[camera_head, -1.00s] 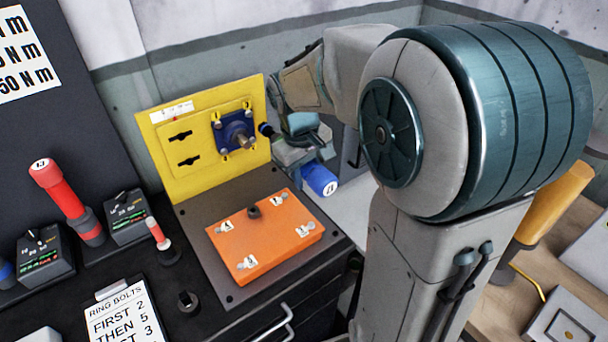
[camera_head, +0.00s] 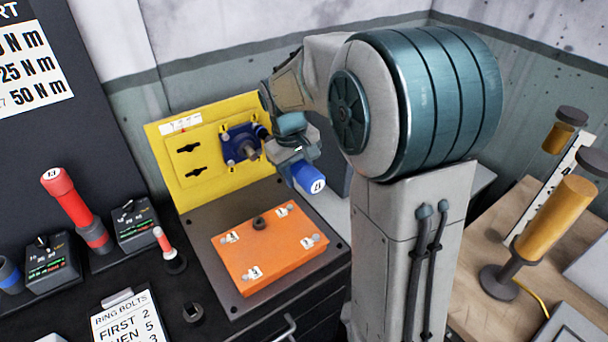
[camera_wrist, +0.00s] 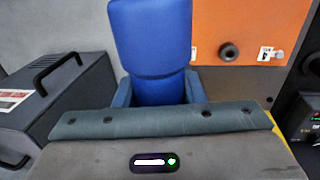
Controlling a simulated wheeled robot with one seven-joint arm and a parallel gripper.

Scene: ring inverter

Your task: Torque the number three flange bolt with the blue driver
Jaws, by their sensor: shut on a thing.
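The blue driver (camera_head: 311,178) is in my gripper (camera_head: 289,160), its blue handle pointing down and right, away from the yellow panel. The handle also shows in the wrist view (camera_wrist: 150,40), between the jaws. The driver's dark front end is close to the right side of the blue flange (camera_head: 237,133); I cannot tell whether it touches a bolt. The flange is on the upright yellow panel (camera_head: 185,185), with a grey shaft at its centre and small bolts around it. Yellow tags there are too small to read, so I cannot tell which bolt is number three.
An orange cover (camera_head: 262,262) with numbered bolts lies in front of the panel. A red driver (camera_head: 72,205) stands at left beside dark setting boxes (camera_head: 133,226). A card (camera_head: 126,318) lies in front. A grey case (camera_wrist: 60,100) is near the gripper.

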